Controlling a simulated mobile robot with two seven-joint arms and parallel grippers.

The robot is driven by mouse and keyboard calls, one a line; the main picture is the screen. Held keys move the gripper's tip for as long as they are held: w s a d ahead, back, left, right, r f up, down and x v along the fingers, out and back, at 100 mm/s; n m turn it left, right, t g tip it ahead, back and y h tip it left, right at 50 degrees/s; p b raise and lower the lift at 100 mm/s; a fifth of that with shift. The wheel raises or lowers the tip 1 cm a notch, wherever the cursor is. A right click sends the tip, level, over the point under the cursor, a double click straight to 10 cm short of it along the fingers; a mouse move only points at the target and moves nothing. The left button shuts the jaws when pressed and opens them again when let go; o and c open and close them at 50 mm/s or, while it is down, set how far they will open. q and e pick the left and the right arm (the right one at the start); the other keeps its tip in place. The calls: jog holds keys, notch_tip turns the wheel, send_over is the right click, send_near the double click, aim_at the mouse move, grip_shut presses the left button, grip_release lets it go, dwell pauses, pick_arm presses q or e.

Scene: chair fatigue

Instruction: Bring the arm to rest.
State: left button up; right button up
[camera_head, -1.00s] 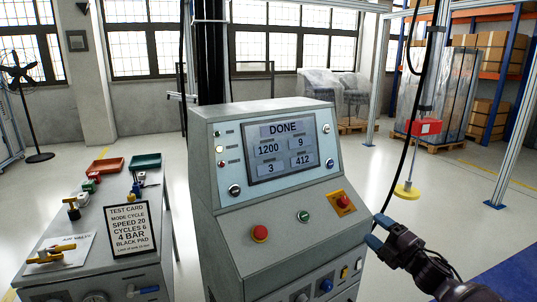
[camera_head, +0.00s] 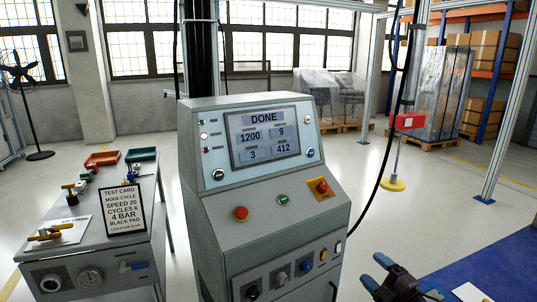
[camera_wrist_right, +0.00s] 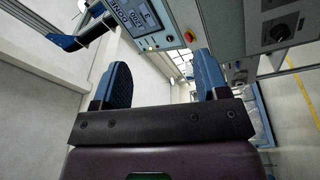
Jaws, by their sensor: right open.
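My right gripper (camera_head: 376,273) is at the lower right of the head view, in front of and to the right of the grey control console (camera_head: 215,245). Its two blue fingers are apart with nothing between them. The fingers also show in the right wrist view (camera_wrist_right: 162,82), open and empty, with the console beyond them. The gripper is clear of the console's panel and buttons. The console's screen (camera_head: 264,136) reads DONE with 1200, 9, 3 and 412. My left gripper does not show.
A side bench (camera_head: 90,252) at the left carries a test card (camera_head: 124,210), small trays and valve parts. A blue mat (camera_head: 500,265) lies at the lower right. The floor between is open.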

jog(key=s+a+f+m+g+h+b, duration=0.1)
jog(key=s+f+m+g+h+b, duration=0.2)
jog(key=s+f+m, duration=0.7)
jog(key=s+a+f+m+g+h+b, duration=0.1)
jog(key=s+f+m+h+b, duration=0.25)
jog(key=s+f, duration=1.1)
pick_arm(q)
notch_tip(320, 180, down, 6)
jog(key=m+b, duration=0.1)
jog(key=b, duration=0.1)
pick_arm(e)
jog(key=s+d+r+m+g+h, duration=0.2)
jog(key=s+m+g, duration=0.15)
jog(key=s, duration=1.15)
pick_arm(q)
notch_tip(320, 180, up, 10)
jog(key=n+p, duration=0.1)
jog(key=p, duration=1.2)
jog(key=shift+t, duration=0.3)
pick_arm(e)
notch_tip(320, 180, up, 11)
jog(key=m+t, duration=0.1)
jog(key=m, duration=0.1)
jog(key=shift+w+d+f, duration=0.15)
jog(key=shift+w+f, duration=0.05)
jog(key=shift+w, duration=0.25)
